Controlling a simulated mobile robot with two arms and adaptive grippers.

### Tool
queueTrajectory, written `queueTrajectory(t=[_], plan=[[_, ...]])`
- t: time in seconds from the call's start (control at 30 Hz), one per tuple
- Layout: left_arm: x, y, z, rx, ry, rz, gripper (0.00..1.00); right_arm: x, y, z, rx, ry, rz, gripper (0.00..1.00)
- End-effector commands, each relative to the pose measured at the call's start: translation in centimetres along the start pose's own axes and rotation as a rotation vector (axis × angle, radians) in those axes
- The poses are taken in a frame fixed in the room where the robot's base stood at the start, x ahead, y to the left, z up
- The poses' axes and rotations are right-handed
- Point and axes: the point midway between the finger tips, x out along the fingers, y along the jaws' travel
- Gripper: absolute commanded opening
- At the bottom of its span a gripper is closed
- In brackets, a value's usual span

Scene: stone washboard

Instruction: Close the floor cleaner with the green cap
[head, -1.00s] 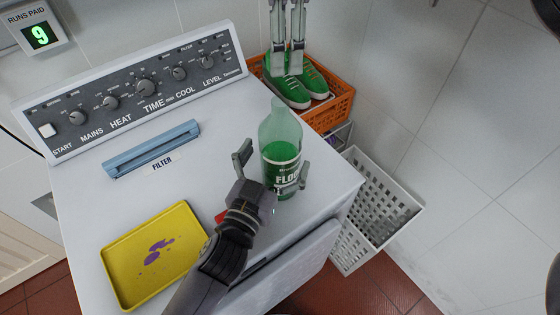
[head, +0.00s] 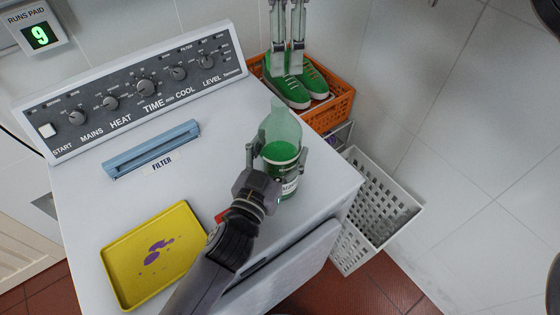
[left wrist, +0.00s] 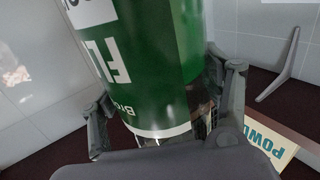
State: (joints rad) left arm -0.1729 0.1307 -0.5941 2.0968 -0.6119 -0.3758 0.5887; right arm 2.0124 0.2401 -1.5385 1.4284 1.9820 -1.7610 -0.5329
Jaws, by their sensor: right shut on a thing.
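The floor cleaner (head: 283,153) is a clear bottle with green liquid and a green label. It stands upright and uncapped on the white machine top. My left gripper (head: 276,152) has its fingers on either side of the bottle, spread and not clearly pressing. The left wrist view shows the bottle (left wrist: 150,60), inverted in the picture, between those fingers (left wrist: 165,110). My right gripper (head: 286,68) points down from the top of the head view, its fingers close together. The green cap at its tips is hard to tell from the green shoes behind.
Green shoes (head: 314,80) sit in an orange crate (head: 338,106) behind the bottle. A white basket (head: 352,235) stands right of the machine (head: 215,175). A yellow tray (head: 122,285) lies front left. A powder box (left wrist: 268,140) shows in the left wrist view.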

Motion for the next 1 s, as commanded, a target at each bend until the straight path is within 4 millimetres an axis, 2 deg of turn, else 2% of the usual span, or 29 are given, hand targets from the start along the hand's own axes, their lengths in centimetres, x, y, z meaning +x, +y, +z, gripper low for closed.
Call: queueTrajectory(t=[0.07, 0.67, 0.77, 1.0], plan=[[0.0, 0.0, 0.0, 0.0, 0.0, 0.0, 0.62, 0.0, 0.0, 0.0, 0.0, 0.0, 0.0, 0.23], [0.0, 0.0, 0.0, 0.0, 0.0, 0.0, 0.22, 0.0, 0.0, 0.0, 0.0, 0.0, 0.0, 0.23], [0.0, 0.0, 0.0, 0.0, 0.0, 0.0, 0.21, 0.2, 0.0, 0.0, 0.0, 0.0, -0.001, 0.23], [0.0, 0.0, 0.0, 0.0, 0.0, 0.0, 0.21, 3.6, -0.1, 0.1, -0.001, 0.001, -0.004, 0.23]])
